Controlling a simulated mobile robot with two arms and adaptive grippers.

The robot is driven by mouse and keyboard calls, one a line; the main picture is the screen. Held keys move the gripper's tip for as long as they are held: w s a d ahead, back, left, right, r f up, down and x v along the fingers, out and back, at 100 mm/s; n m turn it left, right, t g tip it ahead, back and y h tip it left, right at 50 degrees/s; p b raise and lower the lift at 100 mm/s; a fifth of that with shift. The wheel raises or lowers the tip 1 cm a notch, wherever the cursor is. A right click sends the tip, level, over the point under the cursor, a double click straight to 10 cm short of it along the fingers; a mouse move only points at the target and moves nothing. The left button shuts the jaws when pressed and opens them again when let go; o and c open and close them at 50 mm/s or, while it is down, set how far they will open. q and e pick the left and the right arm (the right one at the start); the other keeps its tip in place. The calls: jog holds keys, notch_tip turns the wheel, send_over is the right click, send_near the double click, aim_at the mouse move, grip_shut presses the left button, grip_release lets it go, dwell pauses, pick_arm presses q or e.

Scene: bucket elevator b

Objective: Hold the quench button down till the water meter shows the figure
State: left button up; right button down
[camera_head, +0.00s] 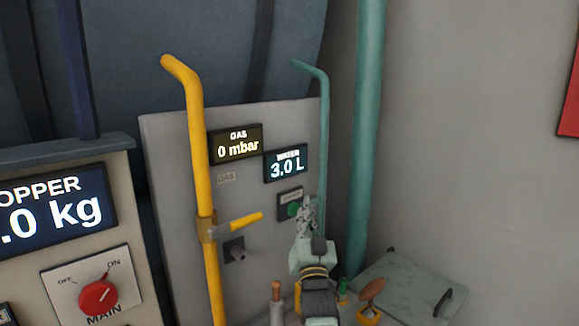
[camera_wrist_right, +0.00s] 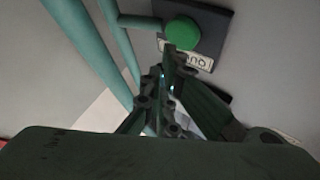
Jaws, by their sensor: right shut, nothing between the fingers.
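The water meter (camera_head: 286,163) on the grey panel reads 3.0 L. The green quench button (camera_head: 293,209) sits on a dark plate below it; in the right wrist view the round green button (camera_wrist_right: 182,35) shows with a white label beneath. My right gripper (camera_head: 305,206) is shut and empty, its tips just right of the button. In the right wrist view the closed fingertips (camera_wrist_right: 171,52) overlap the button's lower left edge. I cannot tell whether they touch it or whether it is pressed. My left gripper is not in view.
A gas meter (camera_head: 238,146) reads 0 mbar. A yellow pipe (camera_head: 198,150) with a yellow lever (camera_head: 240,223) stands left of the button, and a teal pipe (camera_head: 324,140) runs close on its right. A red main switch (camera_head: 98,298) is at the lower left.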

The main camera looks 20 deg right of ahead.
jog(key=s+p, duration=0.1)
jog(key=s+d+p, duration=0.1)
jog(key=s, duration=0.1)
jog(key=s+p, duration=0.1)
jog(key=shift+s+d, duration=0.3)
jog(key=shift+s, duration=0.05)
jog(key=shift+f, duration=0.1)
dwell(0.4)
